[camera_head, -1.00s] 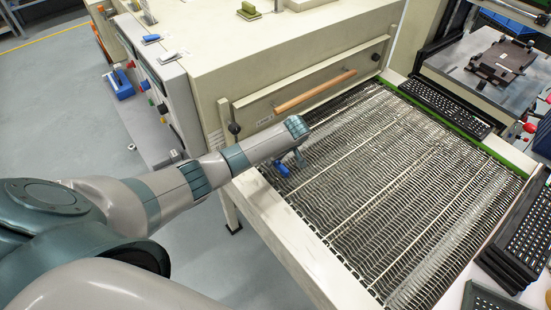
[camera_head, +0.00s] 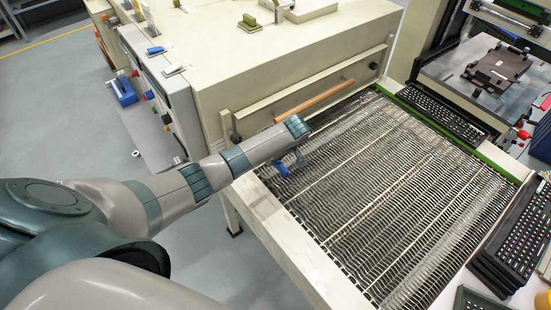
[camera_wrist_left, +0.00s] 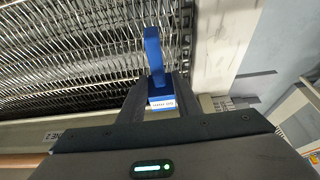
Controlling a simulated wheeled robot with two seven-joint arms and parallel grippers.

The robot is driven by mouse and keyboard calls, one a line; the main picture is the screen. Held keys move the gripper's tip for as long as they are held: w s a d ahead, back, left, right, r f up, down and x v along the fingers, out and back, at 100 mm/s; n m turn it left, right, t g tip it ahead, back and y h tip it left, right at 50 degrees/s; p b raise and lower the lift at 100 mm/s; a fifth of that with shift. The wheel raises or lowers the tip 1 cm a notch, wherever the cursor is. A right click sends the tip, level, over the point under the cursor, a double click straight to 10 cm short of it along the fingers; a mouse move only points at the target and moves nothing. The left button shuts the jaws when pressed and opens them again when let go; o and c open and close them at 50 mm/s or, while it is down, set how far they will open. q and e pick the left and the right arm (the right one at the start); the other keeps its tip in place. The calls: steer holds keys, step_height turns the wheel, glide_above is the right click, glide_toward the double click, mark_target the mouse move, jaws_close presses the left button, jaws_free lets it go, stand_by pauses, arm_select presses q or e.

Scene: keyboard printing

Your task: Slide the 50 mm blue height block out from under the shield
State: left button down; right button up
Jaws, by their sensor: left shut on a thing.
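The left wrist view shows the block (camera_wrist_left: 154,55) as a long blue piece with a white label. My left gripper (camera_head: 288,163) is shut on its labelled end; both fingers (camera_wrist_left: 160,92) show in the wrist view. The shield (camera_head: 318,97) is a beige panel with a wooden handle across the oven mouth. The block appears in front of the shield, over the belt's edge. Contact with the belt cannot be told. My right gripper is out of view.
The wire mesh belt (camera_head: 390,190) lies clear in front of the oven (camera_head: 270,60). A pale side rail (camera_head: 290,235) borders it on the near left.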

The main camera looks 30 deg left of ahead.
arm_select(q)
steer(key=shift+r, duration=1.65)
